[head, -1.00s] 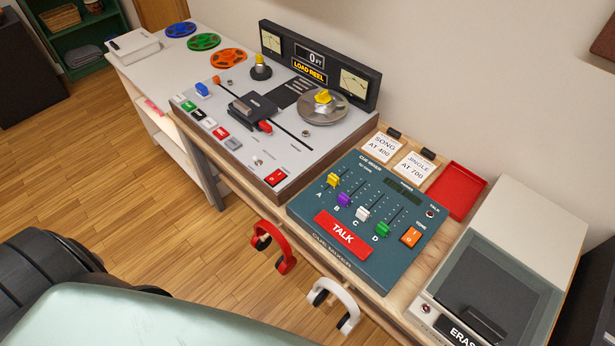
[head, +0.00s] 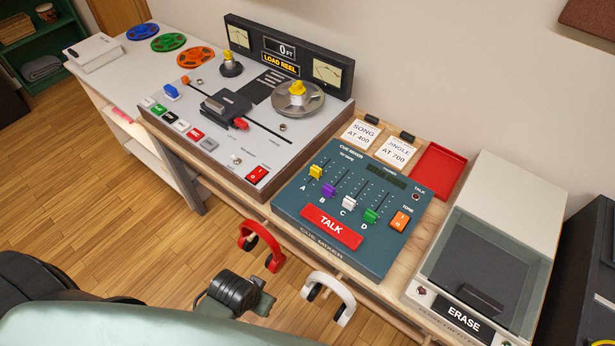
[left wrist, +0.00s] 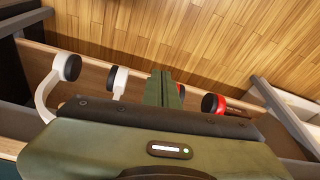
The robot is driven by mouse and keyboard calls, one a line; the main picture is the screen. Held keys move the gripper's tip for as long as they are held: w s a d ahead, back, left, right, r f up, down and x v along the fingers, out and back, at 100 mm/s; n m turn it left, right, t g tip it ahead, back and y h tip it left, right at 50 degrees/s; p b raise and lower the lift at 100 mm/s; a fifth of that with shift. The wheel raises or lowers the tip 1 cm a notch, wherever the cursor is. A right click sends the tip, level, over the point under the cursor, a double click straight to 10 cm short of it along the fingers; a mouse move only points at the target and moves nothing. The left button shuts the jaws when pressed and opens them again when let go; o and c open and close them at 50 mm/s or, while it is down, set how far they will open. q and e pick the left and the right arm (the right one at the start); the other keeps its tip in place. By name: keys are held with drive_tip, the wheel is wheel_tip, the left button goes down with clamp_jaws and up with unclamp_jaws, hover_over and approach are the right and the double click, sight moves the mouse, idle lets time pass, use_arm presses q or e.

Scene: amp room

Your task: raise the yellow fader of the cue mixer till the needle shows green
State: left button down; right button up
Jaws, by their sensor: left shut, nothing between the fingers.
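The cue mixer (head: 290,205) is a teal panel on the desk with a red TALK button (head: 331,227). Its yellow fader (head: 316,172), marked A, is leftmost and sits near the lower end of its slot. Purple, white and green faders stand to its right. Two needle meters, left (head: 240,38) and right (head: 327,72), are on the tape machine; their readings are too small to tell. My left gripper (left wrist: 165,88) is shut and empty in the left wrist view, apart from the fader. In the head view its dark wrist shows before the desk, fingertips not discernible. My right gripper is out of view.
Red headphones (head: 246,234) and white headphones (head: 345,293) hang at the desk's front edge. The tape machine (head: 262,143) stands left of the mixer. A red tray (head: 438,172) and the ERASE unit (head: 513,205) are to its right.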

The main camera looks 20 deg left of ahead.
use_arm(q)
drive_tip(key=w+d+r+m+t, duration=0.15)
drive_tip(key=w+r, duration=0.25)
drive_tip(key=r, duration=0.4)
drive_tip(key=w+a+r+m+t, duration=0.1)
drive_tip(key=w+r+m+t, duration=0.2)
drive_tip(key=r, duration=0.6)
drive_tip(key=w+d+r+m+t+h, duration=0.1)
drive_tip(key=w+d+r+m+t, duration=0.2)
drive_tip(key=w+m, duration=0.5)
drive_tip(key=m+h, duration=0.3)
drive_tip(key=m, duration=0.4)
approach(315, 173)
drive_tip(key=shift+t, duration=0.45)
drive_tip(key=f, duration=0.2)
drive_tip(key=w+f, duration=0.1)
drive_tip(key=f, duration=0.1)
drive_tip(key=shift+w+d+p, duration=0.1)
drive_tip(key=shift+d+p, duration=0.2)
drive_tip(key=shift+p, duration=0.1)
drive_tip(key=shift+w+d+r+p, duration=0.1)
drive_tip(key=shift+w+d+p, duration=0.15)
drive_tip(key=shift+w, duration=0.35)
drive_tip(key=shift+w+d+r+p, duration=0.1)
drive_tip(key=shift+w+d+p, duration=0.1)
drive_tip(key=shift+w, duration=0.35)
drive_tip(key=shift+w+d+f, duration=0.15)
drive_tip(key=shift+w+f, duration=0.05)
drive_tip(key=shift+w, duration=0.4)
